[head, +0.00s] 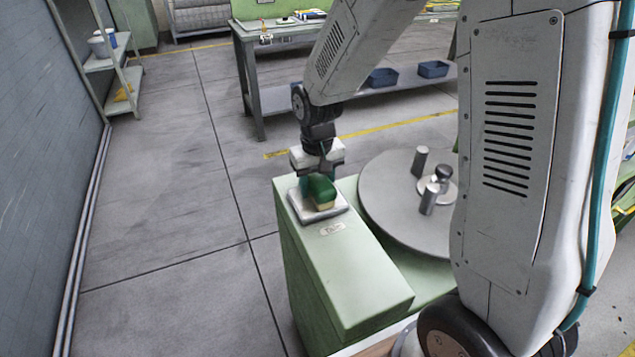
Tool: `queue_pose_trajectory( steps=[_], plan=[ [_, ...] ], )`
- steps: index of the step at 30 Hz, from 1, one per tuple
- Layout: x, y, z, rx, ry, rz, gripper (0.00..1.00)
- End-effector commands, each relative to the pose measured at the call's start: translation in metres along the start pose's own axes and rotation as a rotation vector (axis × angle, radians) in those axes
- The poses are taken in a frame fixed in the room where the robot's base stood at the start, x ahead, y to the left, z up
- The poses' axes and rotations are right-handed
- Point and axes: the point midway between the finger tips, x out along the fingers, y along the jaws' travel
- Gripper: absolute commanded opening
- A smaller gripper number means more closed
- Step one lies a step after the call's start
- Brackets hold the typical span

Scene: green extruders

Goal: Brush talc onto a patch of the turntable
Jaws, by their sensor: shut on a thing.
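The brush (321,191) is a green block with a pale yellow side. My gripper (317,172) points down and is shut on it. The brush is at a shallow white tray (337,211) on top of a green cabinet; I cannot tell whether it touches the tray's contents. Talc cannot be told apart from the pale tray. The turntable (385,203) is a round grey disc to the right of the tray. My arm hides its right part.
Several metal cylinders and a knob (443,173) stand up from the turntable. The green cabinet (350,275) carries a small label (332,229). A workbench (285,32) with blue bins (383,77) below is behind. Open floor lies to the left, with shelves (105,60) by the wall.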

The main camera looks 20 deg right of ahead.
Motion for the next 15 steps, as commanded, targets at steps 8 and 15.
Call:
queue_pose_trajectory(
  steps=[8, 15],
  plan=[
    [0.0036, 0.0, 0.0001, 0.0, -0.001, 0.0, 0.29],
    [0.0065, -0.0001, 0.0001, 0.0, -0.001, 0.0, 0.29]
  ],
)
